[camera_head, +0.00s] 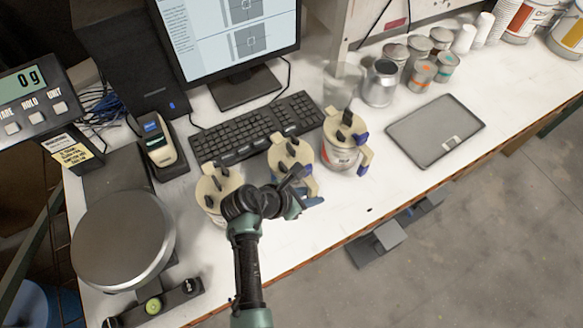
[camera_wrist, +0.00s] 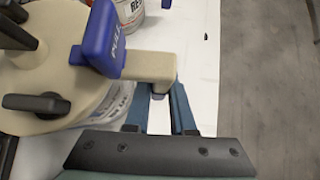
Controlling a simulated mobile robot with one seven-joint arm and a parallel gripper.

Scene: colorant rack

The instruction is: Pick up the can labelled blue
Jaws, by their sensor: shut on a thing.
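Three cans with beige lids, dark knobs and blue levers stand in a row on the white bench. The middle can (camera_head: 290,158) is at my gripper (camera_head: 299,192); its lid and blue lever marked PULL fill the left of the wrist view (camera_wrist: 60,80). Its label cannot be read. My gripper (camera_wrist: 158,100) is shut at the end of the lid's beige side arm, on the part below it; the exact contact is partly hidden. The right can (camera_head: 345,150) has a label starting RE in the wrist view (camera_wrist: 130,12). The left can (camera_head: 210,185) is partly behind my arm.
A keyboard (camera_head: 255,127) and monitor (camera_head: 240,40) lie behind the cans. A round scale plate (camera_head: 122,238) is at left. A grey tray (camera_head: 435,130) and several small tins (camera_head: 395,52) are at right. The bench's front edge is close to the cans.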

